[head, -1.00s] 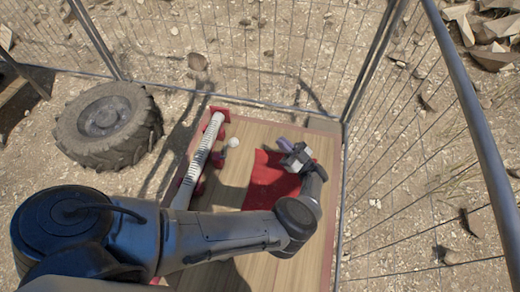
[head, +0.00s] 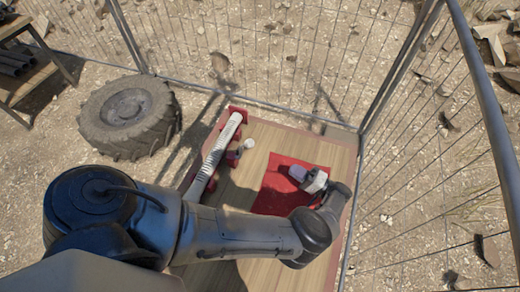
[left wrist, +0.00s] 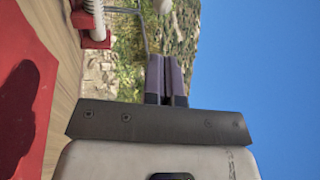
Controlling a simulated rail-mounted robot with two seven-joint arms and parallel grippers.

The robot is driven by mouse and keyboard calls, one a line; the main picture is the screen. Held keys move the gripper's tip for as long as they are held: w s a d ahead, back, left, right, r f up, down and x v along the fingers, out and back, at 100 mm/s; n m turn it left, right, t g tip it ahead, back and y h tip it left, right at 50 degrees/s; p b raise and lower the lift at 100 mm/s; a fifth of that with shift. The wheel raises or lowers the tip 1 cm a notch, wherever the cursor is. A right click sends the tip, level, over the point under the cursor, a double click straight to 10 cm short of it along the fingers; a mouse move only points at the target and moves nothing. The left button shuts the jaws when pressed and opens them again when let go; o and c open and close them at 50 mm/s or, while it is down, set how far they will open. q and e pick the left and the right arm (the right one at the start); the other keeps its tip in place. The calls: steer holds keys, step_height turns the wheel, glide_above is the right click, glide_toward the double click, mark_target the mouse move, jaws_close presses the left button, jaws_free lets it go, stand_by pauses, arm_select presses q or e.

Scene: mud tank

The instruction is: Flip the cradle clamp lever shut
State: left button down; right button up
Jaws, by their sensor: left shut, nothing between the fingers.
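The cradle has red supports (head: 233,158) on the left side of the wooden table, with a long pale ribbed tube (head: 217,155) lying along it. A lever with a white ball knob (head: 248,144) sticks out to the right of the cradle. My left gripper (head: 297,172) has purple fingers and is over the red mat, right of the knob and apart from it. In the left wrist view its fingers (left wrist: 164,77) are together and empty.
The red mat (head: 272,200) lies on the wooden table (head: 230,188), which my left arm partly covers. Wire fence panels (head: 260,60) with metal posts stand behind and to the right. A large tyre (head: 127,118) lies on the ground at the left.

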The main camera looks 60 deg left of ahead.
arm_select(q)
steer(key=shift+m, duration=0.4)
steer(key=p+x, duration=0.6)
steer(key=x, duration=0.8)
steer(key=shift+w, duration=0.1)
